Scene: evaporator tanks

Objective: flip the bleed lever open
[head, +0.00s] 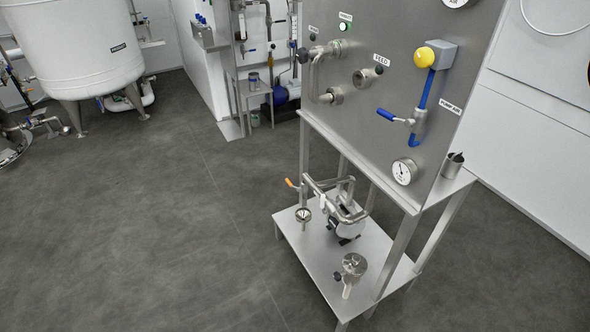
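No label reading "bleed" is legible, so I cannot tell which lever is the bleed lever. A blue-handled lever (386,115) sits on a small valve on the steel panel (352,130), beside a blue air hose (426,90). Its handle points left and slightly up. A smaller orange-handled lever (291,184) sits on the pump pipework (325,186) below the panel. Neither of my grippers is in view.
A yellow knob (424,57), a gauge (404,171) and capped pipe fittings (333,95) stick out from the panel. A lower steel shelf (318,268) carries a pump (347,222). A white tank (75,45) stands far left. Floor (140,220) at left is clear.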

